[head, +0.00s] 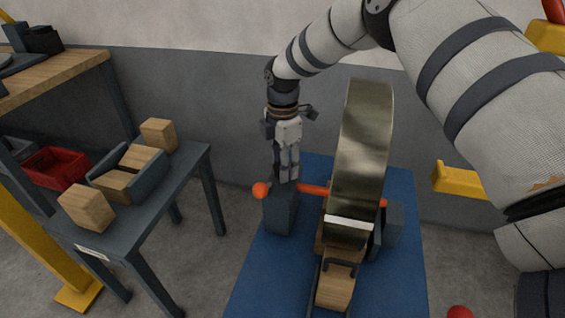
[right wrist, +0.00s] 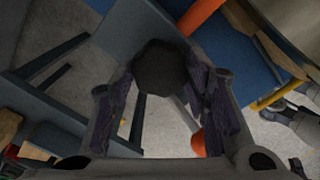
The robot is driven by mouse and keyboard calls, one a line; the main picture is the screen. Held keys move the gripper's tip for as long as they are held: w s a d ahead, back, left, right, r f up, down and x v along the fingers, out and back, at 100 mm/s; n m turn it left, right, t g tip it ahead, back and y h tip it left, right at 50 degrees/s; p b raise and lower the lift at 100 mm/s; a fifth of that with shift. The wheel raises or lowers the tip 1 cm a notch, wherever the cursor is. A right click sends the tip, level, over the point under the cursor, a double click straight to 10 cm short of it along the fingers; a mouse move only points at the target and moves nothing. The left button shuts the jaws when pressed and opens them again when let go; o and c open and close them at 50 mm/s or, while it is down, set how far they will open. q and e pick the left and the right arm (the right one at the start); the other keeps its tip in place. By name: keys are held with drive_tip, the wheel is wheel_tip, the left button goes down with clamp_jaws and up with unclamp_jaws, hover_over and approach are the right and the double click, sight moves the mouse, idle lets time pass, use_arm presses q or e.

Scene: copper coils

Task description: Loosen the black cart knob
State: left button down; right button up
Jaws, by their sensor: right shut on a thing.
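My right gripper (head: 287,176) points down at the top of the dark grey left support post (head: 280,212) of the blue cart (head: 262,268). In the right wrist view the black knob (right wrist: 160,68) sits between the dark pads of the right gripper (right wrist: 162,80), which is shut on it. In the head view the fingers hide the knob. An orange rod (head: 313,190) runs from the post through the copper-coloured coil (head: 362,150), which stands upright on the cart. My left gripper is not in view.
An orange ball (head: 260,190) sticks out left of the post, close to the fingers. A grey table (head: 150,215) with wooden blocks stands at the left. A red bin (head: 55,167) lies behind it. Wooden chocks (head: 334,288) lie at the coil's foot. Bare floor separates table and cart.

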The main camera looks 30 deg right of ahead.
drive_tip(key=shift+s+f+n, duration=0.1)
drive_tip(key=shift+n, duration=0.3)
drive_tip(key=o, duration=1.2)
drive_tip(key=shift+c, duration=0.2)
wheel_tip(320, 180, up, 12)
